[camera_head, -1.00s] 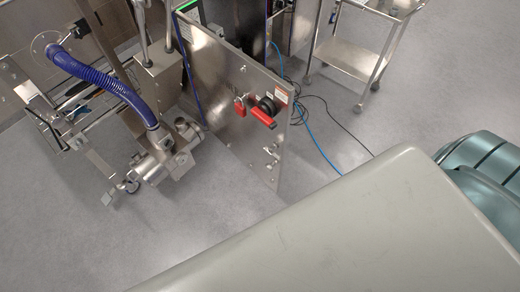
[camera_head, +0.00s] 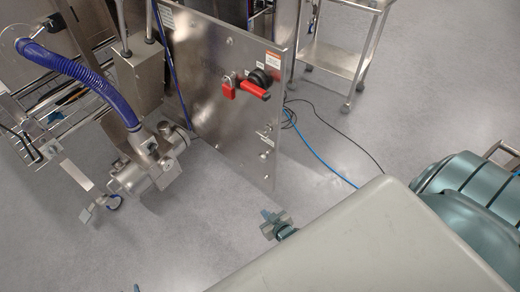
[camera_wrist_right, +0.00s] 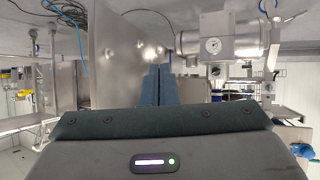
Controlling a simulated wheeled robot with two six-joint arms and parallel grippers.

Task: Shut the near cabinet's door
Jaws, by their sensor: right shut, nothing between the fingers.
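The near cabinet's door (camera_head: 215,85) is a steel panel with a red handle (camera_head: 254,90), a red padlock (camera_head: 229,88) and a black knob. In the head view it stands open, swung out toward me. My right gripper (camera_head: 266,216) is shut and empty, just below the door's lower free corner, apart from it in the picture. In the right wrist view its fingers (camera_wrist_right: 150,72) are together, with the steel door (camera_wrist_right: 112,48) behind them. A small teal tip at the head view's bottom edge may be my left gripper (camera_head: 136,288); its jaws cannot be made out.
A steel pipe assembly with a blue hose (camera_head: 85,75) stands left of the door. A steel cart (camera_head: 338,58) is at the upper right. Blue and black cables (camera_head: 322,160) lie on the floor. The floor left of my right gripper is clear.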

